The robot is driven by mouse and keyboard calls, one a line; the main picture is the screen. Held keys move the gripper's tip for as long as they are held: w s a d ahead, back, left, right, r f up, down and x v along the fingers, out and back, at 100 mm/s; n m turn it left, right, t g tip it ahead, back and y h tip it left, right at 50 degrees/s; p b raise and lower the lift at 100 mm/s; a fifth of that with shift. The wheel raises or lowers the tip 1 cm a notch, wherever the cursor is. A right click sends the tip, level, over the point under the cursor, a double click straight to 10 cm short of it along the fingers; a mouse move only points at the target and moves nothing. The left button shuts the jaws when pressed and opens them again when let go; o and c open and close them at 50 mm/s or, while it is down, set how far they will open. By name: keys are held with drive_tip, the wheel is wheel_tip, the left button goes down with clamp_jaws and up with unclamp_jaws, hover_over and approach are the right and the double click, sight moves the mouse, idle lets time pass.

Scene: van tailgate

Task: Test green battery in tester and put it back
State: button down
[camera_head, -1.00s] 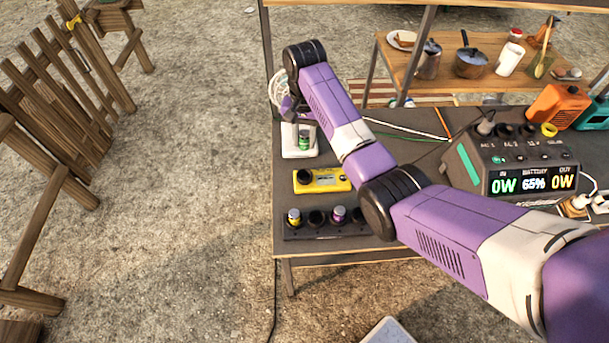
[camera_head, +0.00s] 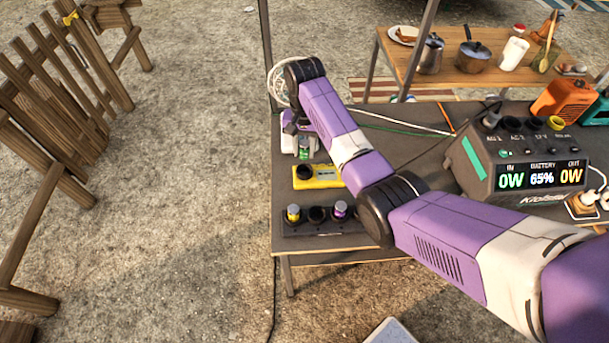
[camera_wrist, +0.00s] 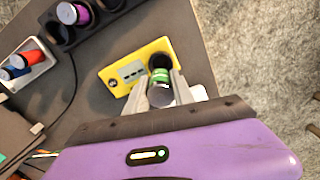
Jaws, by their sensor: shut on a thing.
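My gripper (camera_wrist: 160,88) is shut on the green battery (camera_wrist: 161,76), held by its sides with its pale end toward the wrist camera. The yellow battery tester (camera_wrist: 137,69) has a small display and a round dark socket (camera_wrist: 159,61). In the wrist view the battery overlaps the near edge of this socket; I cannot tell its height above the tester. In the head view the green battery (camera_head: 304,154) shows just behind the yellow tester (camera_head: 323,178). The dark battery rack (camera_head: 320,229) in front holds a yellow-topped and a purple battery, with an empty hole between them.
A charger (camera_wrist: 40,70) with red and blue batteries shows at left in the wrist view. A white device (camera_head: 289,144) stands behind the tester. The power station (camera_head: 520,165) is to the right, with cables behind. The table's left edge is close to the tester.

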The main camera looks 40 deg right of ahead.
drive_tip(key=shift+f+b, duration=1.45)
drive_tip(key=shift+f, duration=1.25)
drive_tip(key=shift+f, duration=0.8)
drive_tip(key=shift+f+b, duration=0.2)
drive_tip(key=shift+b, duration=0.15)
drive_tip(key=shift+f, duration=0.1)
drive_tip(key=shift+f, duration=0.15)
